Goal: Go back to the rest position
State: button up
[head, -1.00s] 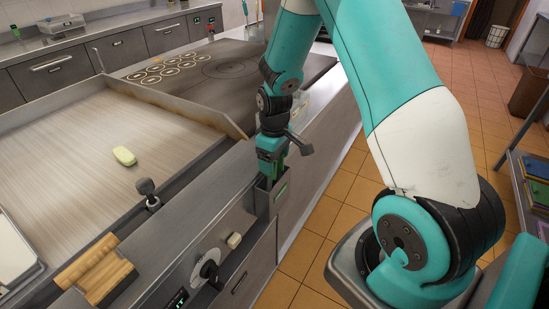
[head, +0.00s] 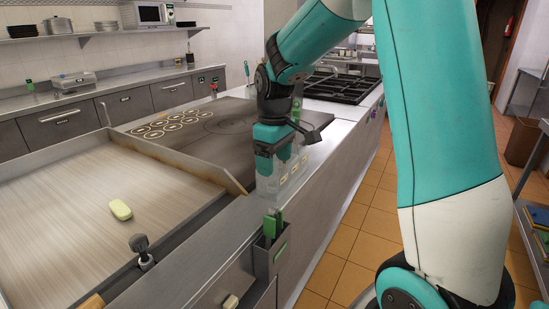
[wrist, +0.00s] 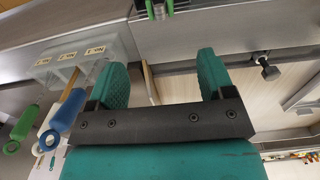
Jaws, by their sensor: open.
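My gripper (head: 270,185) hangs above the counter's front edge, up and behind the metal holder (head: 262,258) on the counter front. A green-handled tool (head: 271,226) stands in this holder, apart from my gripper. In the wrist view my gripper (wrist: 162,80) shows two teal fingers spread wide with nothing between them. The green tool (wrist: 152,8) shows at the top edge of that view, beyond the fingertips.
A clear bin (wrist: 85,50) with numbered labels and green and blue handles is close beside my gripper. A pale yellow block (head: 121,210) lies on the steel griddle (head: 60,215). A knob (head: 140,243) stands at its front edge. The tiled floor at right is open.

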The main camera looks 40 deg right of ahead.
jog(key=shift+r, duration=0.4)
jog(key=s+a+r+n+y, duration=0.3)
jog(key=s+a+y, duration=0.1)
jog(key=s+a, duration=1.7)
jog(key=shift+s+a+r, duration=0.2)
jog(key=shift+s+a, duration=0.2)
jog(key=shift+a, duration=0.45)
